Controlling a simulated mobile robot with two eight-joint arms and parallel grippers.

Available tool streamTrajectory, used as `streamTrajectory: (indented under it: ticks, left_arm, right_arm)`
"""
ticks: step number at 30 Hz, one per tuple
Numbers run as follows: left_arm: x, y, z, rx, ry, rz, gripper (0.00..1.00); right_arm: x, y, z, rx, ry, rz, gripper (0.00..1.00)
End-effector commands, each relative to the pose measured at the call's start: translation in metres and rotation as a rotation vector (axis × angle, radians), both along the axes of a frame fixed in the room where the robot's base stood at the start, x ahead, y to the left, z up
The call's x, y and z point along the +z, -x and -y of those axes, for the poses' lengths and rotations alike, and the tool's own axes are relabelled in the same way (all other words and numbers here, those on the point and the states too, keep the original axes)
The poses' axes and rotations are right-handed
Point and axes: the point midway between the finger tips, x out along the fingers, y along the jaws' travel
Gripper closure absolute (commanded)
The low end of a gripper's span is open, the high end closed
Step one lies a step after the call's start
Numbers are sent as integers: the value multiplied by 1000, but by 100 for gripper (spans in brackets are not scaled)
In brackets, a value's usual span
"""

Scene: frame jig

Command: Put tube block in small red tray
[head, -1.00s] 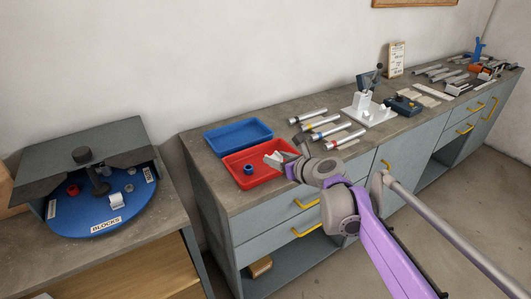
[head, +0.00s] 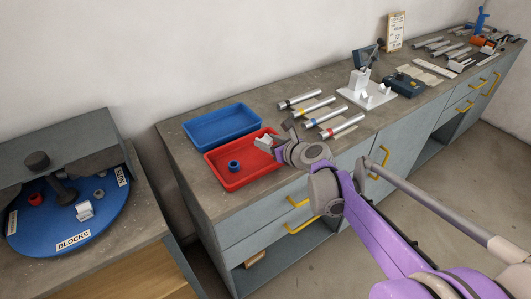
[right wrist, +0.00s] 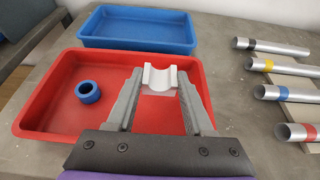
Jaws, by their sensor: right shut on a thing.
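The small red tray (head: 228,180) sits on the bench top in front of a blue tray; it also shows in the right wrist view (right wrist: 35,110). My right gripper (right wrist: 160,84) is shut on the white tube block (right wrist: 160,77), which has a curved notch on top. It holds the block over the red tray, and the block shows at the tray's right part in the head view (head: 264,142). I cannot tell whether the block touches the tray floor. A blue ring (head: 234,166) lies inside the red tray, left of the gripper. My left gripper is out of view.
The blue tray (head: 194,134) stands empty behind the red one. Several metal tubes with coloured bands (head: 343,127) lie to the right. A white stand (head: 352,96) is farther right. A blue turntable (head: 110,205) with another white block (head: 85,211) stands at left.

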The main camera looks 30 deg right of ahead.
Motion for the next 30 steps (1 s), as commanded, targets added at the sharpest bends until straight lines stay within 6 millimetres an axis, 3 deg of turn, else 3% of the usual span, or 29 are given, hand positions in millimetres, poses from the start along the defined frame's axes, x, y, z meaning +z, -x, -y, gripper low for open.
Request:
streamTrajectory:
  ticks: [9, 21, 22, 27, 30]
  left_arm:
    - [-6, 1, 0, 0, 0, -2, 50]
    - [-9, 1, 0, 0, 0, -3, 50]
    - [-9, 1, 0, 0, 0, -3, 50]
    - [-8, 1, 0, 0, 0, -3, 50]
    - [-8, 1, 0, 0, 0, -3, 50]
  right_arm:
    - [-38, 0, 0, 1, 0, 0, 100]
    - [-45, 0, 0, 1, 0, 0, 100]
    - [-45, 0, 0, 1, 0, 0, 46]
    - [-44, 0, 0, 1, 0, 0, 18]
    - [-44, 0, 0, 0, 0, 0, 18]
